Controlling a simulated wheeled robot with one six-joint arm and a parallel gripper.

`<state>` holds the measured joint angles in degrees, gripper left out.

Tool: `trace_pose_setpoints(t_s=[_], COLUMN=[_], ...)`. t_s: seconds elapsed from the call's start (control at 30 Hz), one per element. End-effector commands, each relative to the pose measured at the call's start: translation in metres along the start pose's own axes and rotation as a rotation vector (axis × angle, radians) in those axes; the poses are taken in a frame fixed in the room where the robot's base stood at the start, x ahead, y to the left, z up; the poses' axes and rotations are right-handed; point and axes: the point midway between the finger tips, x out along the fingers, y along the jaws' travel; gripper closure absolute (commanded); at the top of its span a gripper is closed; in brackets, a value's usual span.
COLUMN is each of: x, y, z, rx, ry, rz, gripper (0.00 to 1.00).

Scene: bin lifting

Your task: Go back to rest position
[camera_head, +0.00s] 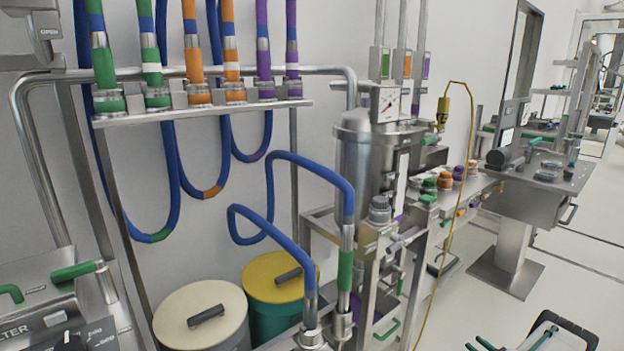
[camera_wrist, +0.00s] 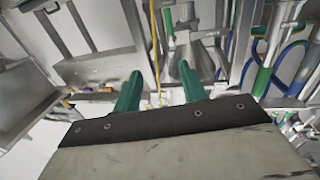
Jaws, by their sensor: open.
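My gripper (camera_wrist: 160,70) shows in the wrist view as two green fingers, spread apart with nothing between them. It also shows at the bottom right edge of the head view (camera_head: 512,338), partly cut off, over the pale floor and clear of the bins. A bin with a cream lid (camera_head: 203,312) and a green bin with a yellow lid (camera_head: 280,278) stand side by side at the lower middle of the head view. Both lids are on and have dark handles. The bins' lower parts are hidden or out of frame.
A pipe rack (camera_head: 200,112) with coloured hoses hangs above the bins. A steel tank (camera_head: 375,165) and a bench with small coloured caps (camera_head: 445,182) stand right of them. A metal table (camera_head: 545,190) is farther right. Pale floor (camera_head: 575,275) is open in front of it.

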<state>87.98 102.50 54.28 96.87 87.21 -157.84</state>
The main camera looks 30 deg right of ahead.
Motion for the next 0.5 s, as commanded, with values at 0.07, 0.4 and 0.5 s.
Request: trace_pose_setpoints(t_s=[0.07, 0.4, 0.5], x=[0.001, -0.002, -0.003], y=[0.000, -0.003, -0.013], z=[0.000, 0.005, 0.012], rx=[0.000, 0.214, 0.315], ry=[0.000, -0.022, -0.046], rz=[-0.001, -0.012, -0.031], gripper=[0.58, 0.58, 0.58])
